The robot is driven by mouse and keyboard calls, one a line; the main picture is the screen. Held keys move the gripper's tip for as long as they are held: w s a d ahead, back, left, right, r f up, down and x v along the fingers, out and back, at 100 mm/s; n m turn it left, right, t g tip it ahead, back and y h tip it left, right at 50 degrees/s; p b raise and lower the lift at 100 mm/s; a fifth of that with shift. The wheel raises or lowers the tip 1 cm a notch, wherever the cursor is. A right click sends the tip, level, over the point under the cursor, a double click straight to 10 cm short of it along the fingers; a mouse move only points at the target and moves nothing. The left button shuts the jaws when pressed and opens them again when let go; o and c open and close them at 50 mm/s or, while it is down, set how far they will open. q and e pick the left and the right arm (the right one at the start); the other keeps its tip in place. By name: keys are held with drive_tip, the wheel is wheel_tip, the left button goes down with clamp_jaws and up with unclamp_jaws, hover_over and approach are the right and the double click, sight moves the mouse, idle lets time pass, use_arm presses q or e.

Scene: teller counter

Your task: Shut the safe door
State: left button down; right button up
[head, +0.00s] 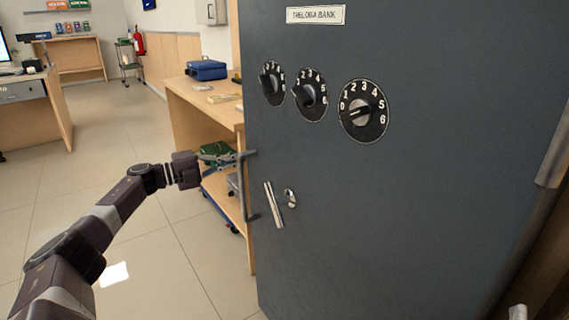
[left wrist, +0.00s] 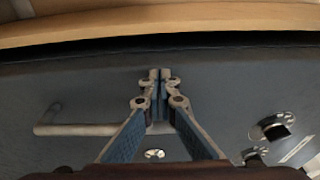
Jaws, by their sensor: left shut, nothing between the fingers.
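The safe door (head: 420,200) is a large dark blue-grey panel filling the right of the head view, its outer face toward me. It bears three numbered dials, a nameplate and a metal bar handle (head: 246,200) near its left edge. Whether a gap stands behind the door cannot be seen. My left gripper (head: 241,156) is at the upper end of the handle. In the left wrist view, the left gripper (left wrist: 158,76) is shut and empty, with its fingers crossing in front of the handle (left wrist: 75,130). Contact is unclear.
A wooden counter (head: 180,86) with a blue box (head: 206,70) and shelves stands behind the door's left edge. Another desk (head: 60,110) is at far left. A metal cylinder (head: 556,150) runs along the right side.

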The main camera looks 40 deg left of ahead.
use_arm(q)
drive_tip(key=v, duration=1.1)
drive_tip(key=shift+s+d, duration=0.15)
drive_tip(key=shift+s, duration=0.05)
drive_tip(key=shift+f, duration=0.1)
